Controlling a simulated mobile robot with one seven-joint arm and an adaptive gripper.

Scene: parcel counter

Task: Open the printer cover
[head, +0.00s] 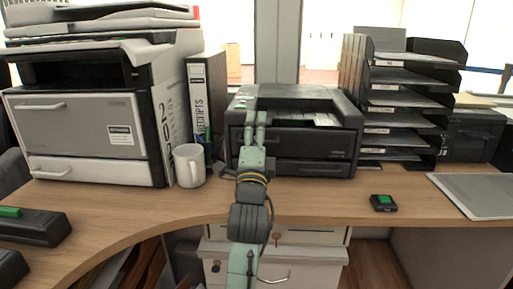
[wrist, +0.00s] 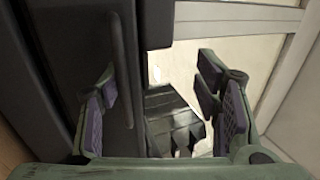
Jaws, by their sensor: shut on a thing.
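The black printer (head: 311,140) stands on the counter in the middle of the head view, with paper in its top recess. Its cover looks down, with no clear gap in the head view. My gripper (head: 255,118) is at the upper left of the printer's front, and my arm hides part of that front. In the wrist view, the two fingers of my gripper (wrist: 160,92) stand some way apart with the edge of a dark panel (wrist: 124,60) between them. The gripper is shut on the printer cover; the exact contact is hard to see.
A larger white and grey printer (head: 85,115), a white mug (head: 189,165) and a receipts binder (head: 206,100) stand to the left. A black shelf of trays (head: 405,100) stands to the right.

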